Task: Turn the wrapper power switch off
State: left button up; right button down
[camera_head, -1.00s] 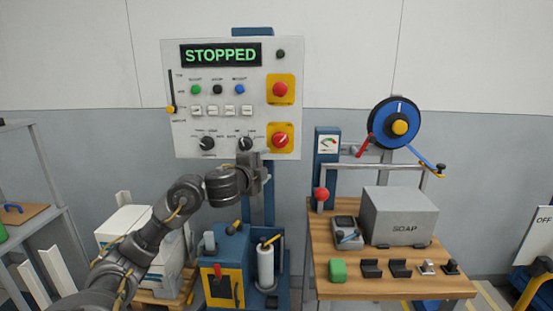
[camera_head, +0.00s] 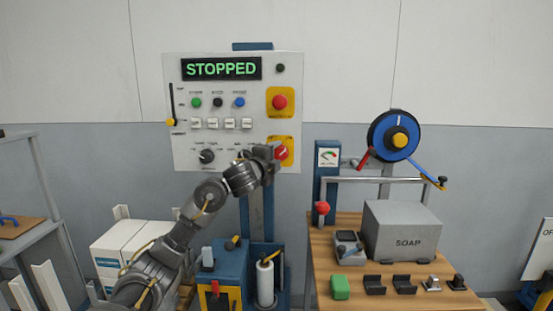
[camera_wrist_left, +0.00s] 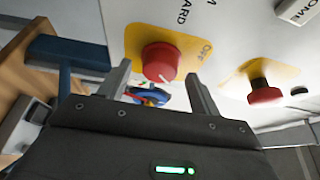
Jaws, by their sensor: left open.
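The wrapper power switch (camera_head: 283,153) is a red rotary knob with a white line on a yellow plate, at the panel's lower right. My left gripper (camera_head: 269,155) is in front of it and hides part of it and its plate. In the left wrist view the red knob (camera_wrist_left: 160,62) shows beyond and between the open fingers (camera_wrist_left: 162,80), with "OFF" printed on its plate. I cannot tell whether the fingers touch the knob. The panel display (camera_head: 221,68) reads STOPPED. My right gripper is not in view.
A red mushroom button (camera_head: 280,102) on its own yellow plate sits just above the switch. A black dial (camera_head: 207,156) is to the left on the panel (camera_head: 235,90). A wooden bench (camera_head: 335,260) with a grey SOAP box (camera_head: 402,230) stands at the right.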

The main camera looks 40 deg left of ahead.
pick_arm(q)
jog(key=shift+w+a, duration=0.15)
jog(key=shift+w, duration=0.35)
